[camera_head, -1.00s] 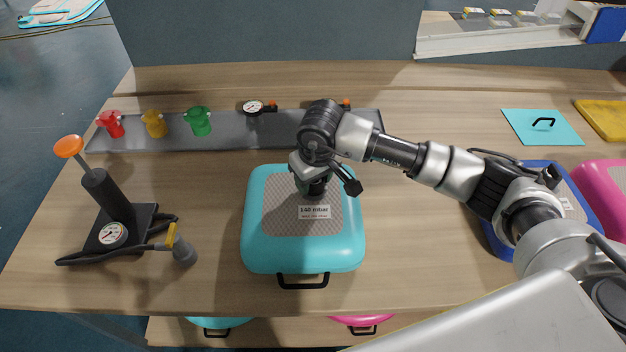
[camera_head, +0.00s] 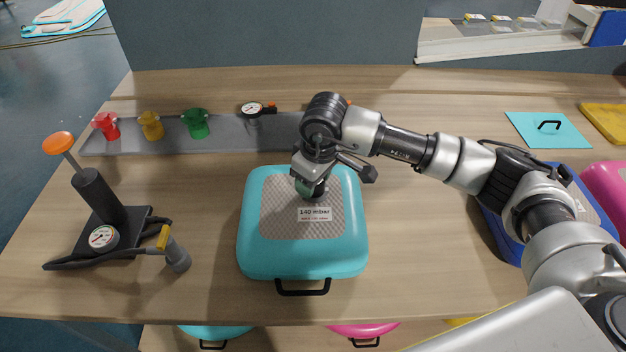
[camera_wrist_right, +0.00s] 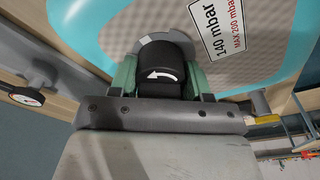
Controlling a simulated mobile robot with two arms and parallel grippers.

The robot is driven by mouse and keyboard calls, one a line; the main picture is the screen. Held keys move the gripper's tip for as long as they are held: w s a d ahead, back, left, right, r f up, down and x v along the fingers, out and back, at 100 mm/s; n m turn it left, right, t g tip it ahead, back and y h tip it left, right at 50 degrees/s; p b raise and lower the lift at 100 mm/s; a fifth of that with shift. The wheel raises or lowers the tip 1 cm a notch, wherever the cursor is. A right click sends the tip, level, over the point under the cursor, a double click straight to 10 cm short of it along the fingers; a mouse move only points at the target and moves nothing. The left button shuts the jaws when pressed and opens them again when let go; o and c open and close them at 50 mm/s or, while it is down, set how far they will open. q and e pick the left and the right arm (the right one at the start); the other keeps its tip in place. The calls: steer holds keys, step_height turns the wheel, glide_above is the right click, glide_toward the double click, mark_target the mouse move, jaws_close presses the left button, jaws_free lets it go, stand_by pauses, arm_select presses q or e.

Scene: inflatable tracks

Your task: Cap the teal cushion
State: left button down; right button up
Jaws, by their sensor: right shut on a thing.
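The teal cushion (camera_head: 255,255) lies flat on the bench, with a grey textured top and a label reading 140 mbar. My right gripper (camera_head: 312,188) comes down from above at the cushion's upper middle. In the right wrist view its green fingers (camera_wrist_right: 160,80) are shut on a black cap (camera_wrist_right: 160,84) marked with a white curved arrow. The cap is at a pale grey ring (camera_wrist_right: 172,42) on the cushion top; I cannot tell whether it is seated. My left gripper is not in view.
A hand pump (camera_head: 95,200) with gauge and hose stands at left. Red (camera_head: 106,125), yellow (camera_head: 151,125) and green (camera_head: 195,122) fittings and a gauge (camera_head: 252,109) sit on the grey rail. A blue cushion (camera_head: 500,230) lies at right, below a teal plate (camera_head: 565,140).

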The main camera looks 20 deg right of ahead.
steer(key=o, duration=1)
steer(key=shift+c, duration=0.2)
steer(key=shift+r, duration=0.1)
step_height(320, 180, up, 10)
steer(key=s+d+b, duration=0.1)
steer(key=b, duration=0.1)
steer(key=shift+s+r, duration=0.15)
steer(key=shift+r, duration=0.1)
